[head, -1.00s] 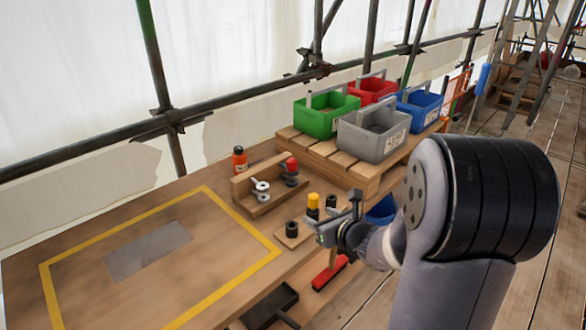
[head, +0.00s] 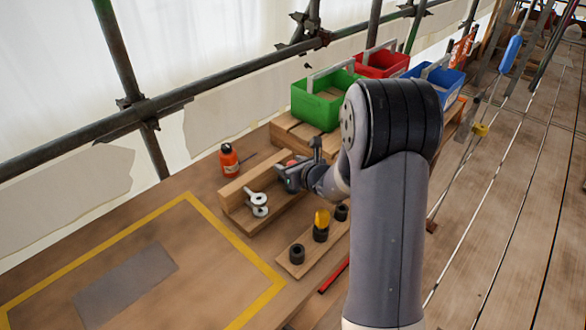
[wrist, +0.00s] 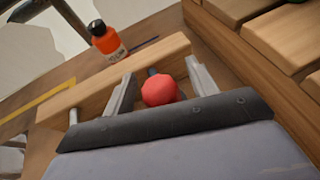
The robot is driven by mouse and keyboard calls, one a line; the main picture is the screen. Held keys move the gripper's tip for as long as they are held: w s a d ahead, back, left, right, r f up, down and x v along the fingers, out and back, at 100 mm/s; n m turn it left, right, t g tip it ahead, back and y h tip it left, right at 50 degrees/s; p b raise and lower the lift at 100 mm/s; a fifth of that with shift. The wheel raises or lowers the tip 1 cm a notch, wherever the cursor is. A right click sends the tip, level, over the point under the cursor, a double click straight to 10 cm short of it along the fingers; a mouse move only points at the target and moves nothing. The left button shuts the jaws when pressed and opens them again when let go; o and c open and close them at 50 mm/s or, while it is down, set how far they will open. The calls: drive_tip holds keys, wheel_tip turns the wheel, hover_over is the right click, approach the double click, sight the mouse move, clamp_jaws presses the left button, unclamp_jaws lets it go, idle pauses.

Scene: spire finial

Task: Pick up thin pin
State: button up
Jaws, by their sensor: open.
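My gripper (head: 288,180) is open over the wooden holder (head: 232,186) on the bench. In the wrist view its two fingers (wrist: 159,68) stand either side of a round red knob (wrist: 160,90), with a small dark blue part just beyond it. In the head view the knob is mostly hidden by my gripper. A thin dark rod (wrist: 145,43) lies on the bench beside the orange bottle (wrist: 107,40), beyond the holder; it also shows in the head view (head: 248,157). I cannot tell which part is the thin pin.
A silver ringed piece (head: 258,204) stands in the holder. A wooden strip (head: 300,261) in front bears black collars and a yellow-topped piece (head: 321,219). Green (head: 318,108), red (head: 382,64) and blue (head: 440,80) bins stand behind. The yellow-outlined area (head: 232,243) has free room.

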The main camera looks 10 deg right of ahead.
drive_tip(key=shift+w, duration=0.1)
drive_tip(key=c, duration=1.1)
drive_tip(key=shift+o, duration=0.2)
